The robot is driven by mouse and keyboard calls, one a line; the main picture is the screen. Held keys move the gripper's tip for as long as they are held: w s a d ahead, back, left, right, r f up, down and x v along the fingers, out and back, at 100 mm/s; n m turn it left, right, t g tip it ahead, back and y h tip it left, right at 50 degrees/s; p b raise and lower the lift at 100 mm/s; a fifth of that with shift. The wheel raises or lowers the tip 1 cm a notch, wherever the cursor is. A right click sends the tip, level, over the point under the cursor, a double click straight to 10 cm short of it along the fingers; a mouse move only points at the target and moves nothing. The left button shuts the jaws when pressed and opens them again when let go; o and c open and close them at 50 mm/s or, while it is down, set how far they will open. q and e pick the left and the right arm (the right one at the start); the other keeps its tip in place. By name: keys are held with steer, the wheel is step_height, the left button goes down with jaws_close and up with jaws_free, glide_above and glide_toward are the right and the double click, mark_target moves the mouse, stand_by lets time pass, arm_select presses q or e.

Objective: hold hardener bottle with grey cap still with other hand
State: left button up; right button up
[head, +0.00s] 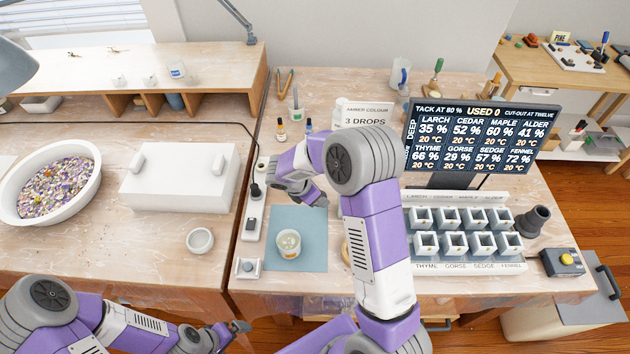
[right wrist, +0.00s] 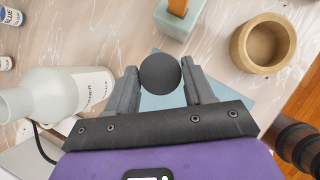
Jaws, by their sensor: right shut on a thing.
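In the right wrist view a round dark grey cap (right wrist: 160,73) sits between the fingers of my right gripper (right wrist: 162,85), which is shut on it. I see the cap from above; the bottle body below it is hidden. In the head view my right arm covers much of the bench middle, and its gripper (head: 306,195) is above the back of the blue mat (head: 310,262); the bottle is hidden there. My left gripper (head: 240,326) is low at the front edge of the bench, away from the bottle. Its jaws are too small to read.
A cup (head: 288,243) stands on the mat. In the wrist view a pale translucent bottle (right wrist: 45,95) is left of the gripper and a wooden bowl (right wrist: 263,43) is right. A display (head: 482,135) and a rack of white moulds (head: 465,243) are to the right.

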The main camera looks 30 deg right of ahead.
steer(key=s+a+m+g+y, duration=0.6)
steer(key=a+m, duration=0.5)
steer(key=m, duration=0.8)
steer(key=shift+s+a+r+g, duration=0.2)
steer(key=shift+s+a+g, duration=0.1)
steer(key=shift+a, duration=0.05)
